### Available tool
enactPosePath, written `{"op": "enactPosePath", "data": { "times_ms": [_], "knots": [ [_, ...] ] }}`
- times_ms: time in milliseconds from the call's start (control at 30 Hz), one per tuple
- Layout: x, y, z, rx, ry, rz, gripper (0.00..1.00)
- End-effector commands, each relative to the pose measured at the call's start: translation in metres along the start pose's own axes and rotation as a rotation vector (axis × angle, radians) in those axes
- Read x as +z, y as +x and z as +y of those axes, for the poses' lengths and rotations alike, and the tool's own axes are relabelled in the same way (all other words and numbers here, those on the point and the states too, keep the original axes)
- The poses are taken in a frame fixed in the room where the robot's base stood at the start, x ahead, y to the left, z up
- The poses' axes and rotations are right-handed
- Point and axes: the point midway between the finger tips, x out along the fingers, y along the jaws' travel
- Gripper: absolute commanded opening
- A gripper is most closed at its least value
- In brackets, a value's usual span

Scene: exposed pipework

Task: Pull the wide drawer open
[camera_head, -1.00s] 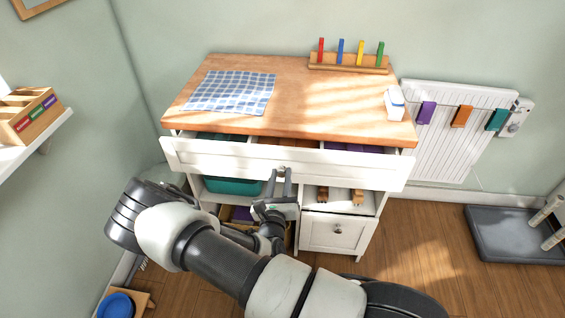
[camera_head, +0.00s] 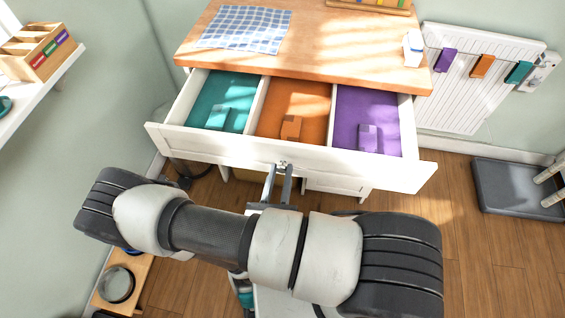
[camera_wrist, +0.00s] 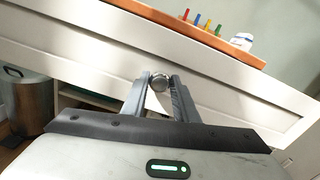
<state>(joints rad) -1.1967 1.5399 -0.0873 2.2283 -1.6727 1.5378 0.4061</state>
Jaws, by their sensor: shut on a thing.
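The wide white drawer (camera_head: 228,149) stands well out from under the wooden top of the cabinet. Its inside shows a teal, an orange and a purple compartment, each with a block of its own colour. My gripper (camera_head: 277,170) is at the middle of the drawer front, shut on the round metal knob (camera_wrist: 160,81). In the wrist view the two fingers (camera_wrist: 160,90) stand either side of the knob, and the white drawer front (camera_wrist: 225,82) fills the width behind it. In the head view the knob is mostly hidden by the fingertips.
A checked cloth (camera_head: 243,28) and a small white object (camera_head: 413,48) lie on the wooden top (camera_head: 330,45). A radiator (camera_head: 480,75) is on the right wall. A grey tray (camera_head: 510,190) stands on the floor at right. A shelf (camera_head: 45,85) juts out at left. Floor at front right is clear.

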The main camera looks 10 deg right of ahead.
Motion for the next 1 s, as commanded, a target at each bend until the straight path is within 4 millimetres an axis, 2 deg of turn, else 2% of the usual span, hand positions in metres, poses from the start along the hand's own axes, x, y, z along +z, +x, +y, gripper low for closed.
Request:
{"op": "enactPosePath", "data": {
  "times_ms": [467, 500, 567, 867, 1000],
  "knots": [
    [-0.001, -0.005, 0.000, -0.001, 0.001, 0.003, 0.00],
    [-0.002, -0.005, 0.000, -0.001, 0.001, 0.003, 0.33],
    [-0.001, -0.005, 0.000, -0.001, 0.001, 0.003, 0.43],
    [-0.001, -0.005, 0.000, 0.000, 0.001, 0.001, 0.45],
    [-0.001, -0.014, 0.001, 0.001, 0.001, 0.002, 0.45]
  ]
}}
